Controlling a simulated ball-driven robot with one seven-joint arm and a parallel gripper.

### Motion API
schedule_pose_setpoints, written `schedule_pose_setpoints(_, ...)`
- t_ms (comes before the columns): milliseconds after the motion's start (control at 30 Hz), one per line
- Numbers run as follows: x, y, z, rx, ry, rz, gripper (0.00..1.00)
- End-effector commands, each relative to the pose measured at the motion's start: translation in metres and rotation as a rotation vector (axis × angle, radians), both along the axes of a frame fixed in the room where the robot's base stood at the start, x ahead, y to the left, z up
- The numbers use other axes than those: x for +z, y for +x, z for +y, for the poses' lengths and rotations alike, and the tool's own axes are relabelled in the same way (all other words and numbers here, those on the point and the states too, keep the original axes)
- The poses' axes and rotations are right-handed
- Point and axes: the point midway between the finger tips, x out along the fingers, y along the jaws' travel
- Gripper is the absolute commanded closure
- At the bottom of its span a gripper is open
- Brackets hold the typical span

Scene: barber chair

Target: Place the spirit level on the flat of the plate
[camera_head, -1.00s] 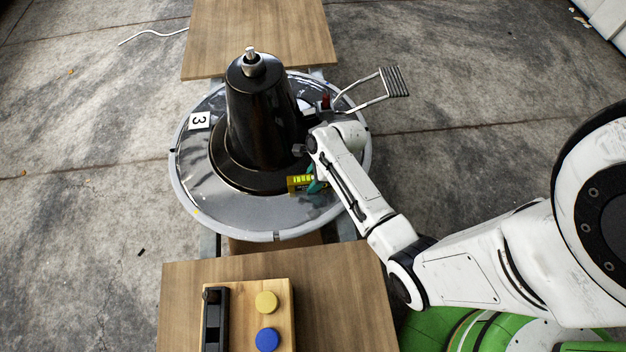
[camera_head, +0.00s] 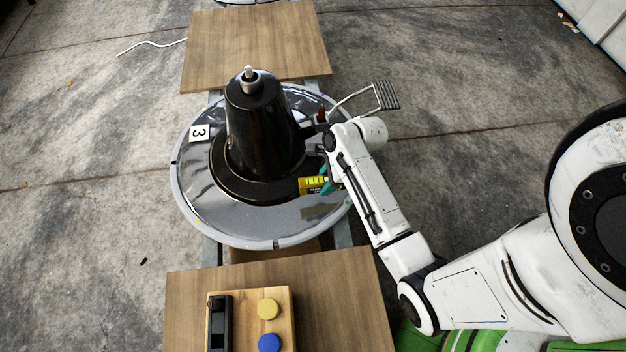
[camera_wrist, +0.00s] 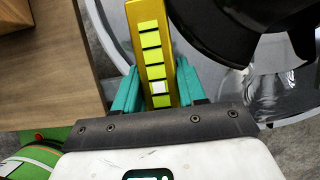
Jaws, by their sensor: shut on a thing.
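The spirit level (camera_head: 313,185) is a yellow bar with yellow-green squares on top and a dark side face. My gripper (camera_head: 326,184) has teal fingers shut on it. In the wrist view the level (camera_wrist: 148,30) sits between both fingers (camera_wrist: 160,88) and points away from me. The plate (camera_head: 255,222) is a shiny grey disc with a pale rim and a black column in its middle. The level is over the plate's right front, right of the column's foot. A dark patch on the plate below suggests a gap beneath it.
The black column (camera_head: 262,130) stands close to the level. A footrest with a ribbed end (camera_head: 385,95) juts out at the back right. A number card (camera_head: 199,132) lies on the plate's left. A front table (camera_head: 190,300) holds a wooden board with yellow and blue discs; another table (camera_head: 255,45) stands behind.

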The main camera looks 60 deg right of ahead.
Motion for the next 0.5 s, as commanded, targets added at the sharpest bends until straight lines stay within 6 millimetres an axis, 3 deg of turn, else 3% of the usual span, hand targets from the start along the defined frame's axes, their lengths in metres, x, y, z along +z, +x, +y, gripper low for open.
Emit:
schedule_pose_setpoints(33,0.012,-0.014,-0.001,-0.005,0.001,0.001,1.0)
schedule_pose_setpoints(200,0.027,-0.052,-0.005,-0.003,0.0,0.0,1.0)
schedule_pose_setpoints(500,0.041,-0.087,-0.009,-0.001,0.0,-0.001,1.0)
